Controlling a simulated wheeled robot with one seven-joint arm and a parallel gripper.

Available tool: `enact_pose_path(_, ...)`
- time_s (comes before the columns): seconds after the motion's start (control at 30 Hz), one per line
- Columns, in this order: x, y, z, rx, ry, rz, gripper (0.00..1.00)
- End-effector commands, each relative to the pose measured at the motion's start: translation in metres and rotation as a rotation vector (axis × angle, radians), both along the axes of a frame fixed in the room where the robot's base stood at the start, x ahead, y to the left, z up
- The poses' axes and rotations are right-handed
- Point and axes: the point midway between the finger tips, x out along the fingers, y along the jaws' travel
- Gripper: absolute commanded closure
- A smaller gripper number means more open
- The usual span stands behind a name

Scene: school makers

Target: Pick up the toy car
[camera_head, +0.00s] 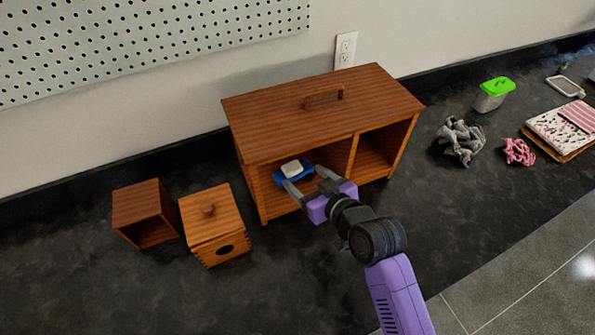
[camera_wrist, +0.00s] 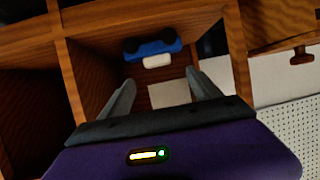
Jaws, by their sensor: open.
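The toy car (camera_head: 280,180) is blue with a white part on it. It sits in the left open compartment of the wooden cabinet (camera_head: 300,103). In the wrist view, the blue car (camera_wrist: 152,49) with dark wheels lies beyond the fingertips, with the white part facing them. My gripper (camera_head: 303,176) reaches into the front of that compartment from the right. Its two grey fingers are spread and empty. In the wrist view the gripper (camera_wrist: 160,80) points at the car, with a visible space between. Part of the car is hidden by a finger in the head view.
The cabinet's upright divider (camera_head: 353,158) stands right of the gripper, and its top overhangs the compartment. Two small wooden boxes (camera_head: 212,215) (camera_head: 138,197) stand left. Grey cloth (camera_head: 460,137), pink cloth (camera_head: 519,152), a green-lidded container (camera_head: 491,97) and notebooks (camera_head: 548,128) lie right. The front counter is clear.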

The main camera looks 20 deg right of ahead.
Motion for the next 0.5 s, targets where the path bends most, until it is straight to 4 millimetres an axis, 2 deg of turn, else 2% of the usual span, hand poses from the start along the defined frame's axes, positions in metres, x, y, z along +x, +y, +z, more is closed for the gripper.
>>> enact_pose_path(0.5,0.052,0.002,-0.025,-0.001,-0.001,-0.002,0.27)
